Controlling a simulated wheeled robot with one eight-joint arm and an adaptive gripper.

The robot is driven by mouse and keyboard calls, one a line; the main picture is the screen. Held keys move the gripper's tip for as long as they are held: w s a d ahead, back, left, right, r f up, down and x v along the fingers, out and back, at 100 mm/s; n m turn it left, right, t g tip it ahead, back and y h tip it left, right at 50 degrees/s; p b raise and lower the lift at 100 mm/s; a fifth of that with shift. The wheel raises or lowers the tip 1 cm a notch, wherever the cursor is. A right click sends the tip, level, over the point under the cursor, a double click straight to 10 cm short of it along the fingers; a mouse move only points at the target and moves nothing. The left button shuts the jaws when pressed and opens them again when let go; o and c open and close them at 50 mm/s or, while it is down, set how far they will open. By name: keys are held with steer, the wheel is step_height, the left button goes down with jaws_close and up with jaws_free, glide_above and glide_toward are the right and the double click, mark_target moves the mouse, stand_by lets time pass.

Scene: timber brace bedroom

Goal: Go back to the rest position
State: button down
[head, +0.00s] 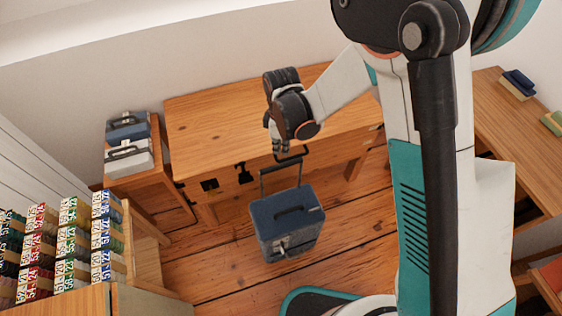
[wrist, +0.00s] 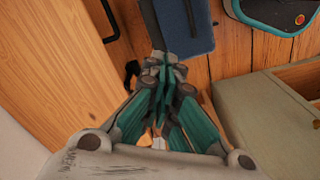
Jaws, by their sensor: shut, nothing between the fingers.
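My gripper (head: 279,146) hangs at the end of my raised arm, near the front edge of the wooden desk in the head view. Its teal fingers (wrist: 166,78) are shut together in the wrist view, with nothing held. A blue-grey suitcase (head: 288,216) with a raised dark pull handle stands upright on the floor in front of the desk, below and beside my gripper. The suitcase's blue side (wrist: 190,45) shows just past the fingertips in the wrist view. I cannot tell whether the fingers touch the pull handle.
The wooden desk (head: 215,115) stands against the wall. A small side table (head: 150,183) with cases on it is to its left. A shelf of numbered boxes (head: 70,245) fills the lower left. Another desk (head: 500,120) with books is at right.

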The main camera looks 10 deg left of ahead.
steer(key=shift+r, duration=0.5)
